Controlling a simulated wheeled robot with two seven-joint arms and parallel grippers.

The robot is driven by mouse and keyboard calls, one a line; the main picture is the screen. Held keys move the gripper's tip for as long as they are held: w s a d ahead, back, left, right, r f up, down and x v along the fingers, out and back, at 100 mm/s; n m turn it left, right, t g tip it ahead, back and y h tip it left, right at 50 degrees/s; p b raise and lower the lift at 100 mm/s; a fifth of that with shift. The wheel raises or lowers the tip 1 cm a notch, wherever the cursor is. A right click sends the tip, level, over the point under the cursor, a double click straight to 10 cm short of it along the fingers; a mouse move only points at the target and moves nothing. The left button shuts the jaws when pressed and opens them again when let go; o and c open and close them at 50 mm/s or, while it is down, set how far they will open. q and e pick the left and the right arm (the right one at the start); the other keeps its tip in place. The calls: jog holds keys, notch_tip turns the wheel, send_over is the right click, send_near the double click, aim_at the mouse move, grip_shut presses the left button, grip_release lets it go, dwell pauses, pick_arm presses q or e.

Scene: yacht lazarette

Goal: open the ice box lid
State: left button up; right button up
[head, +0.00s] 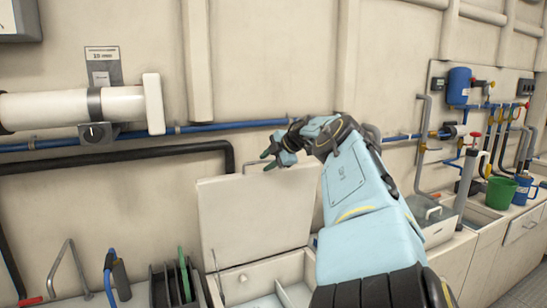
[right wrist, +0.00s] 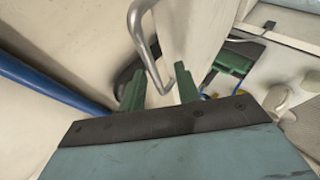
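The ice box lid (head: 258,215) is a pale panel that stands raised, nearly upright, at the back of the ice box (head: 262,272). The box's inside with its dividers shows below it. My right gripper (head: 271,160) is at the lid's top edge, with my forearm over the lid's right side. In the right wrist view the green fingers (right wrist: 160,92) are apart. A bent metal handle (right wrist: 152,55) reaches down between them, and I see no clear grip on it. The pale lid (right wrist: 190,35) also shows there. My left gripper is not in view.
A blue pipe (head: 235,125) and a black pipe (head: 130,154) run along the wall behind the lid. A black rack (head: 163,287) stands left of the box. To the right are a sink counter, a green bucket (head: 500,192) and a blue jug (head: 524,190).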

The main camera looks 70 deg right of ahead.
jog(key=shift+r, duration=0.1)
jog(key=v, duration=1.3)
dwell(0.3)
dwell(0.5)
